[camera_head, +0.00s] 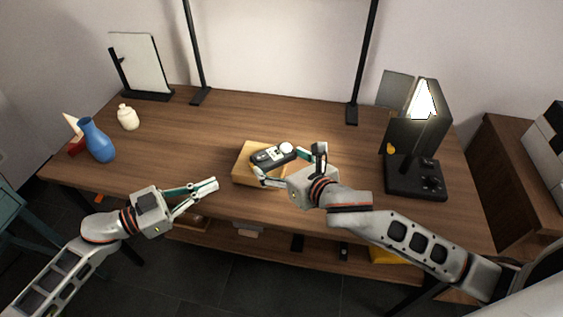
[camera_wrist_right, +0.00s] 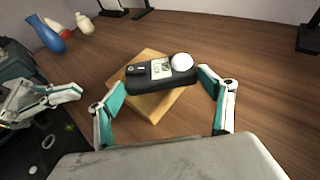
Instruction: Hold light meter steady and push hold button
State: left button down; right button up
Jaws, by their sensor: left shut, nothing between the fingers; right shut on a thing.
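The light meter (camera_head: 272,155) is a dark handheld device with a pale screen and a white dome at one end. It lies over a yellow wooden block (camera_head: 245,165) near the table's front middle. My right gripper (camera_head: 282,168) is shut on the meter, with a finger at each end; in the right wrist view the meter (camera_wrist_right: 150,86) spans between the fingers. Small buttons show beside its screen, but I cannot tell which is the hold button. My left gripper (camera_head: 211,186) is shut and empty, left of the block at the table's front edge.
A blue vase (camera_head: 97,142) and a cream jar (camera_head: 128,118) stand at the left. A lit lamp device on a black base (camera_head: 415,180) stands at the right. Black stand legs (camera_head: 200,95) rise at the back. The tabletop between vase and block is clear.

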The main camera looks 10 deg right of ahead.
jog(key=shift+f, duration=0.1)
dwell(0.8)
pick_arm(q)
jog(key=m, duration=0.4)
jog(key=shift+s+a+m, duration=0.1)
jog(key=shift+a+m, duration=0.25)
jog(key=shift+m, duration=0.05)
jog(key=m, duration=0.3)
jog(key=shift+a, duration=0.25)
jog(key=m, duration=0.5)
jog(key=shift+s+a+m, duration=0.15)
jog(key=shift+a+m, duration=0.15)
jog(key=shift+a, duration=0.1)
jog(key=m, duration=0.3)
jog(key=shift+s+a+m, duration=0.1)
jog(key=shift+a+m, duration=0.15)
jog(key=shift+m, duration=0.05)
jog(key=m, duration=0.3)
jog(key=shift+a+m, duration=0.25)
jog(key=shift+m, duration=0.05)
jog(key=m, duration=0.5)
jog(key=shift+s+a, duration=0.15)
jog(key=shift+a, duration=0.25)
jog(key=m, duration=0.5)
jog(key=shift+s+a, duration=0.1)
jog(key=shift+a, duration=0.25)
jog(key=m, duration=0.4)
jog(key=shift+s+a, duration=0.1)
jog(key=shift+a, duration=0.15)
